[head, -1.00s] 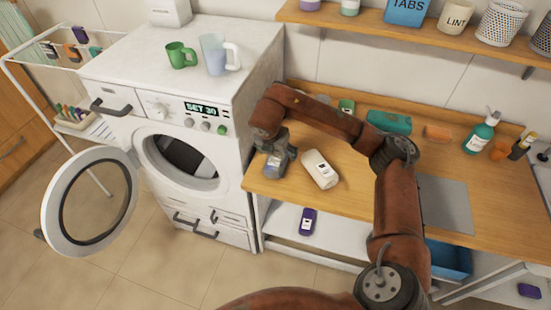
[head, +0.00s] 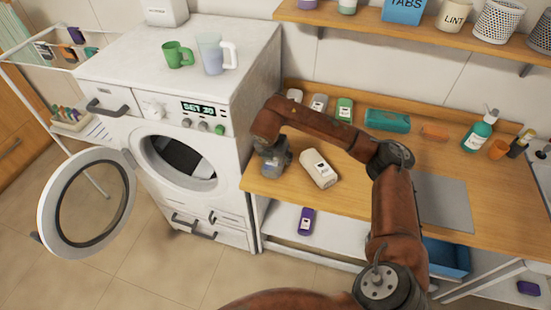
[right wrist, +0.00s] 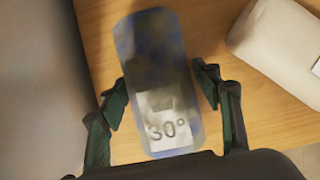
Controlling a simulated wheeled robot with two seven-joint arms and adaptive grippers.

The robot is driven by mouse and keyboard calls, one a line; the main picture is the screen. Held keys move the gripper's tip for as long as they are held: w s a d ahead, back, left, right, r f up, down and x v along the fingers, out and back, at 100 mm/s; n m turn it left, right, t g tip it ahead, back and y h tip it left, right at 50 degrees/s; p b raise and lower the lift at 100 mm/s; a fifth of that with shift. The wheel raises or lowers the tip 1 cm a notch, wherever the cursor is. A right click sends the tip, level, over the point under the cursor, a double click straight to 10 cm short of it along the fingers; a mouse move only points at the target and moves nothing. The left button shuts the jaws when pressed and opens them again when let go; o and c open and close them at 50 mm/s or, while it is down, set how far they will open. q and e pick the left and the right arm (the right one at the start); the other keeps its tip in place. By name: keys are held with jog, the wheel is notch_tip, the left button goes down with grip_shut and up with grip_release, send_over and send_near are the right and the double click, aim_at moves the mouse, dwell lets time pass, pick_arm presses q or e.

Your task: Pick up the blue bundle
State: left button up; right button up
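The blue bundle (right wrist: 152,50) is a dark, mottled blue, rounded block with a pale label reading 30°. In the right wrist view it lies on the wooden counter between the two fingers of my right gripper (right wrist: 163,92). The fingers stand open, one along each side, with narrow gaps; firm contact is not visible. In the head view my right gripper (head: 275,160) points down at the counter's left end, beside the washing machine, and mostly hides the bundle. My left gripper is not in view.
A cream bundle (head: 319,168) lies just right of the gripper. A green bundle (head: 344,110) and a teal one (head: 388,120) lie farther back. The washing machine (head: 225,75) stands close on the left, its door (head: 90,205) open. A purple bundle (head: 306,221) is on the lower shelf.

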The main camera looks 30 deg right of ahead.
jog(key=c, duration=0.9)
jog(key=shift+r, duration=0.1)
jog(key=shift+c, duration=0.2)
